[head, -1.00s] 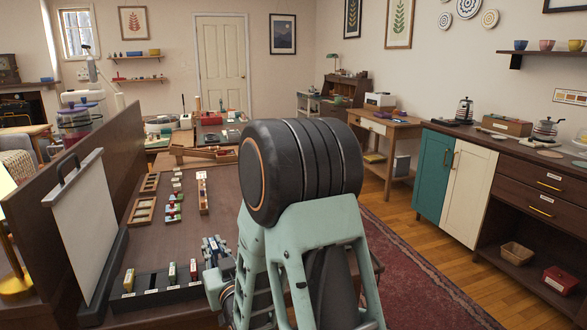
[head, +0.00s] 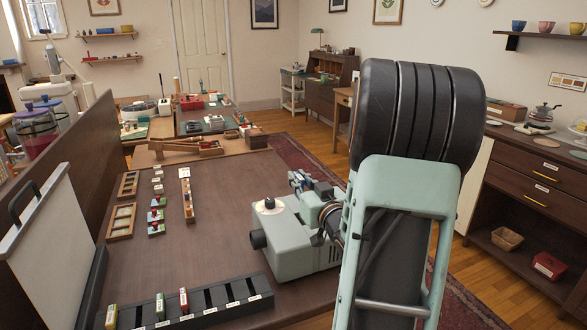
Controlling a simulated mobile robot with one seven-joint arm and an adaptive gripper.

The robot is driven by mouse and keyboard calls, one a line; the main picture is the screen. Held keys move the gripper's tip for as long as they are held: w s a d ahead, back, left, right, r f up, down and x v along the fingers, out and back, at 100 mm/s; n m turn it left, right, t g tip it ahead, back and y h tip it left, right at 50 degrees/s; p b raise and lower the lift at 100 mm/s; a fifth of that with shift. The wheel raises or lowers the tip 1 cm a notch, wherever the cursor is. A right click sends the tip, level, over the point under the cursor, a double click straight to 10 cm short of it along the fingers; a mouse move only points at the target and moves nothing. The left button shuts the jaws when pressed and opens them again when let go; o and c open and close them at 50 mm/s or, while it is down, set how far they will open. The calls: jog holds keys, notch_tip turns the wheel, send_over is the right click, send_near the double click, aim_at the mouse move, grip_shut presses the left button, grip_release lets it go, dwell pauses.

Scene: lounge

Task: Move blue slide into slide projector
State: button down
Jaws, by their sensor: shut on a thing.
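The slide projector (head: 302,250) is a pale green box with a dark lens on its left side and a white disc with a knob on top. It stands near the right edge of the brown table. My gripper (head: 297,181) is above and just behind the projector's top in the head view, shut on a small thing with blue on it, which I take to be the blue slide. The held slide is too small and too covered by the fingers to make out clearly. I cannot tell whether it touches the projector.
A black slotted rack (head: 215,303) at the table's front holds a few upright slides, with empty slots to the right. Wooden trays (head: 121,220), small blocks and a narrow wooden holder (head: 187,197) lie at the left and middle. A white screen (head: 45,245) stands at the left.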

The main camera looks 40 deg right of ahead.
jog(key=shift+s+d+r, duration=0.1)
jog(key=shift+s+d, duration=0.05)
jog(key=shift+d, duration=0.3)
notch_tip(320, 180, down, 6)
jog(key=b, duration=0.4)
dwell(0.6)
jog(key=shift+s+a+f+b, duration=0.1)
jog(key=shift+f+b, duration=0.15)
jog(key=shift+b, duration=0.25)
dwell(0.3)
jog(key=shift+f+b, duration=2.55)
jog(key=shift+f, duration=0.15)
dwell(0.4)
